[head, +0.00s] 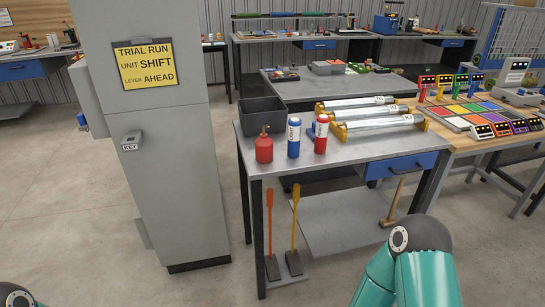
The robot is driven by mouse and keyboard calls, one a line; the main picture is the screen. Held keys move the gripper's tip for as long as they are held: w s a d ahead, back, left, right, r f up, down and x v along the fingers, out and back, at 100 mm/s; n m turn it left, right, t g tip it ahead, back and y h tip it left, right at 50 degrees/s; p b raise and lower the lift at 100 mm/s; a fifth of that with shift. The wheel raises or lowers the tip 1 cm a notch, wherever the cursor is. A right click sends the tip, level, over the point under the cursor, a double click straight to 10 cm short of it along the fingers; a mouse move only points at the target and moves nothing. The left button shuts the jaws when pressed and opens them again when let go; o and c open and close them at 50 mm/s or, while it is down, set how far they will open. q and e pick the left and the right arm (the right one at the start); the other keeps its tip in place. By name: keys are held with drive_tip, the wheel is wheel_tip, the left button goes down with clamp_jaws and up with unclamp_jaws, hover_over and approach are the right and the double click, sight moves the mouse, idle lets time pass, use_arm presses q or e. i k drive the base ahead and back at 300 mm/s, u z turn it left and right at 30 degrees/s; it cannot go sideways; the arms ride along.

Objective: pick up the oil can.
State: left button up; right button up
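A red oil can (264,147) with a thin spout on top stands upright near the left front corner of the grey metal workbench (365,148). It is beside a blue cylinder (293,140) and in front of a dark bin. My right arm shows at the lower right, but its gripper is out of the picture. Only a small part of my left arm shows at the bottom left corner; its gripper is out of the picture too. Neither gripper is seen near the oil can.
A dark bin (261,113), a red cylinder (321,135) and silver rolls (376,123) share the bench top. A grey cabinet (167,210) with a yellow sign stands left of the bench. Two long-handled tools (294,232) lean below. The floor in front is clear.

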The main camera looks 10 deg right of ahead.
sight(263, 145)
drive_tip(key=z, duration=0.85)
drive_tip(key=i, duration=0.95)
drive_tip(key=z, duration=0.15)
